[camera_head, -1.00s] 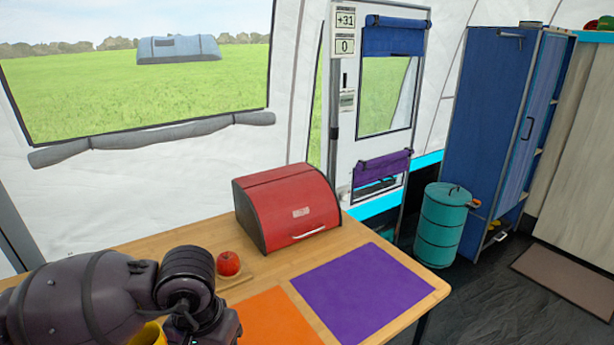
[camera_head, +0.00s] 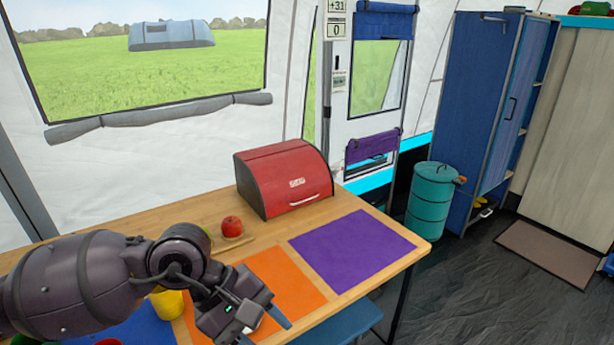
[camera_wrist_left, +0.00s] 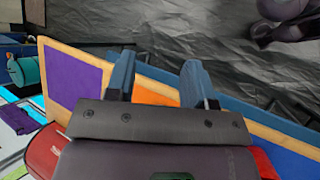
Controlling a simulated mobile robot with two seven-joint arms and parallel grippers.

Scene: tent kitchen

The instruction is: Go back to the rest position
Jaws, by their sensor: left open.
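My left gripper (camera_head: 268,326) is at the front edge of the table (camera_head: 345,293), over the area by the orange mat (camera_head: 285,275). Its two blue fingers are apart with nothing between them. They also show spread in the left wrist view (camera_wrist_left: 158,68), with the orange mat and the table edge behind them. My left arm comes in from the left across the table and hides part of it. My right gripper is not in view.
A red bread box (camera_head: 285,180) stands at the back of the table. A red apple (camera_head: 232,226) is near it. A yellow object (camera_head: 168,303) is partly behind my arm. The purple mat (camera_head: 352,248) is bare. A blue seat (camera_head: 345,325) is below the front edge.

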